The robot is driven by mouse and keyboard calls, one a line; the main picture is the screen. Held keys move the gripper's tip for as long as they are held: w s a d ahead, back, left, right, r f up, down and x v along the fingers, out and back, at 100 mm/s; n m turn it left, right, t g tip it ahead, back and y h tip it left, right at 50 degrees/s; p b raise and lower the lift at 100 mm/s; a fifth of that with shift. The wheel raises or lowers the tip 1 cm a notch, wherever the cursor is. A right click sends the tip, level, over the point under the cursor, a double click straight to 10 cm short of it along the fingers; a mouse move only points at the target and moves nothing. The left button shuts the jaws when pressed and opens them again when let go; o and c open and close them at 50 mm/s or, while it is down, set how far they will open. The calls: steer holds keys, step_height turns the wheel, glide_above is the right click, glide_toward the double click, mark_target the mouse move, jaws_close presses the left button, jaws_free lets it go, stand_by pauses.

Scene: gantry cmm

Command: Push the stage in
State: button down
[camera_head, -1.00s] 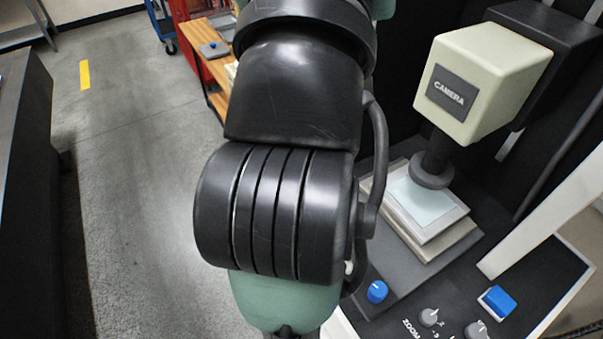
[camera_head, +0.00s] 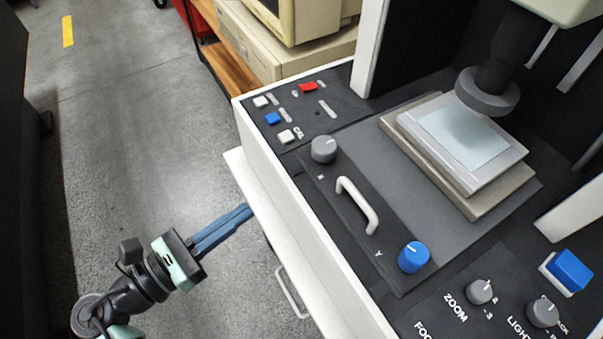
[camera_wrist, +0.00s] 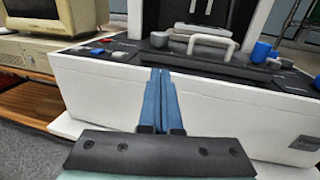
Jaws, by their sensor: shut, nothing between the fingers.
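The stage (camera_head: 400,118) is a stepped grey-beige plate with a pale glass top, under the dark lens of the machine. In front of it is a dark panel with a white handle (camera_head: 357,205), a grey knob (camera_head: 324,149) and a blue knob (camera_head: 413,257). The handle also shows in the wrist view (camera_wrist: 209,42), above and right of the fingers. My gripper (camera_head: 248,210) has blue fingers, shut and empty. It is outside the machine's white front, left of the handle and apart from it. In the wrist view my gripper (camera_wrist: 160,72) points at the white front face.
Small buttons, including a red one (camera_head: 308,87), sit on the left of the console. Zoom and light knobs (camera_head: 480,291) and a blue button (camera_head: 571,270) are at right. A white upright (camera_head: 369,48) stands behind the left buttons. The floor (camera_head: 120,130) at left is clear.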

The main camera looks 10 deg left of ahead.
mark_target(319, 161)
steer(key=x, duration=1.4)
steer(key=shift+r, duration=0.1)
steer(key=shift+p, duration=0.3)
steer(key=shift+w+d+r+p, duration=0.25)
steer(key=shift+w+d+p, duration=0.15)
steer(key=shift+d+p, duration=0.2)
steer(key=shift+w+d+f, duration=0.15)
steer(key=shift+w+d, duration=0.05)
steer(key=shift+d, duration=0.1)
